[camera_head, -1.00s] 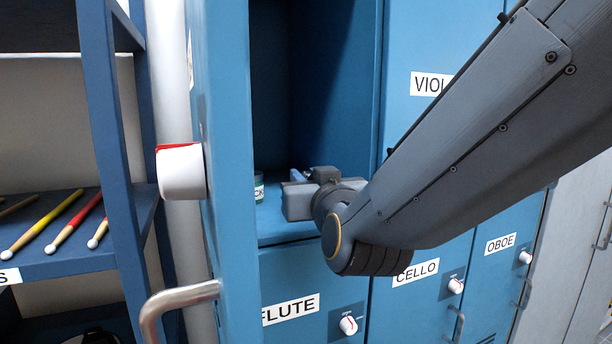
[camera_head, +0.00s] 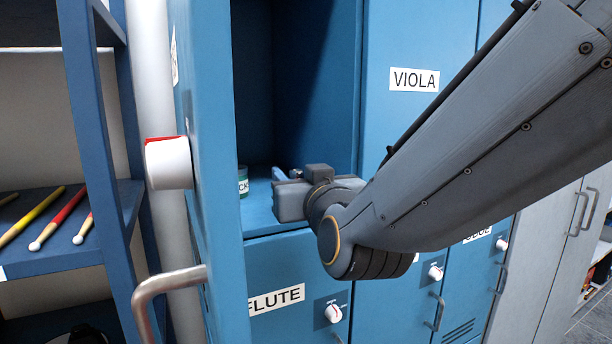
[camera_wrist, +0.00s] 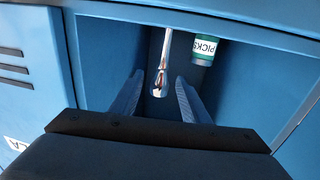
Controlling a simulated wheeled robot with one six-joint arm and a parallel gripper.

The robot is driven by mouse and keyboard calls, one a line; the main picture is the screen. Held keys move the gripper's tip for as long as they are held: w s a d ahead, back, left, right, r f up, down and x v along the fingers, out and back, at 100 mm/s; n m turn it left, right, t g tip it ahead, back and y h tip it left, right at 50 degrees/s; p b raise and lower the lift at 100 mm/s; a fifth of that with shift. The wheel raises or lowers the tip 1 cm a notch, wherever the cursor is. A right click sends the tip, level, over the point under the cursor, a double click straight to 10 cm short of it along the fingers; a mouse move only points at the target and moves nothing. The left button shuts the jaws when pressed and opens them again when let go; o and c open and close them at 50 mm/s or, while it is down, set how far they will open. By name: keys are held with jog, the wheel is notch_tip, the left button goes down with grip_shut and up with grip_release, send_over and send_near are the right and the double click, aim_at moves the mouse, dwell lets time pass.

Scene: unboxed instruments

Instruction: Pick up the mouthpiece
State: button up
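A shiny silver mouthpiece (camera_wrist: 161,72) lies on the floor of the open locker compartment, its near end between my fingertips in the wrist view. My gripper (camera_wrist: 158,86) is open, with one blue finger on each side of the mouthpiece and a visible gap on both sides. In the head view my gripper (camera_head: 284,178) reaches into the compartment just above its floor. The mouthpiece cannot be made out clearly there, as my wrist covers that spot.
A green jar labelled PICKS (camera_wrist: 204,46) stands close to the right of the mouthpiece. The compartment walls enclose my fingers. The open locker door (camera_head: 210,150) with its handle (camera_head: 165,290) is at left, beside a shelf of drumsticks (camera_head: 55,218).

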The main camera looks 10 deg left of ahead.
jog(key=shift+r, duration=0.15)
notch_tip(320, 180, up, 10)
jog(key=shift+f+p, duration=0.1)
jog(key=shift+p, duration=0.35)
